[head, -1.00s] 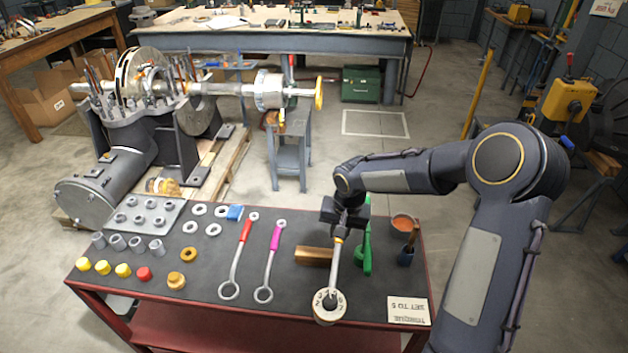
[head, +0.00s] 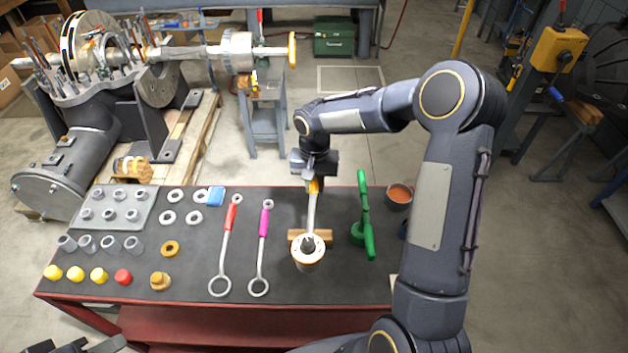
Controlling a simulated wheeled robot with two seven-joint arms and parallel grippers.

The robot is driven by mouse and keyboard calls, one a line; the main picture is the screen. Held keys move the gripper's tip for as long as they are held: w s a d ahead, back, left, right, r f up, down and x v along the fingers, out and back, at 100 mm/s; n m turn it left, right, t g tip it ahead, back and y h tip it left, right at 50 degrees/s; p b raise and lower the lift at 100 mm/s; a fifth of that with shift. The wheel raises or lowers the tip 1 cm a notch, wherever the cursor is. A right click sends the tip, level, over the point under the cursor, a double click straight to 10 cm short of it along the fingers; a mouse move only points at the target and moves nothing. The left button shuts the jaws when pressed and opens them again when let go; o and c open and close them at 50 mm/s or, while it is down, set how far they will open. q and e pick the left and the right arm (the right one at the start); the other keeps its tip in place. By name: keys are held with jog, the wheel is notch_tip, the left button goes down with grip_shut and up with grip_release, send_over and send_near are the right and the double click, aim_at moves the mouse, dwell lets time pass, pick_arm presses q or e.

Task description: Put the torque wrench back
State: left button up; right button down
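The torque wrench (head: 311,210) has a yellow-orange grip, a steel shaft and a round, dial-like head. My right gripper (head: 315,182) is shut on its grip end over the bench. The shaft points toward the front of the bench, and the head overlaps a wooden block (head: 326,236) in the picture, hiding part of it. I cannot tell whether the wrench touches the block. A dark part at the bottom left edge looks like my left gripper (head: 88,346); it is cut off and its fingers are unclear.
On the dark bench top (head: 200,263), a red-handled wrench (head: 226,245) and a magenta-handled wrench (head: 262,245) lie left of the block. A green tool (head: 364,220) and an orange-filled bowl (head: 399,194) are on the right. Rings, sleeves and caps fill the left side.

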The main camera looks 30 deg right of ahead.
notch_tip(320, 180, down, 12)
jog(key=b, duration=0.7)
jog(key=shift+b, duration=0.4)
jog(key=shift+f+b, duration=0.35)
jog(key=shift+f, duration=0.05)
jog(key=shift+f+b, duration=0.25)
jog(key=shift+b, duration=0.05)
jog(key=c, duration=1.3)
grip_release()
jog(key=shift+o, duration=0.2)
jog(key=shift+r, duration=0.1)
notch_tip(320, 180, up, 7)
jog(key=p, duration=0.4)
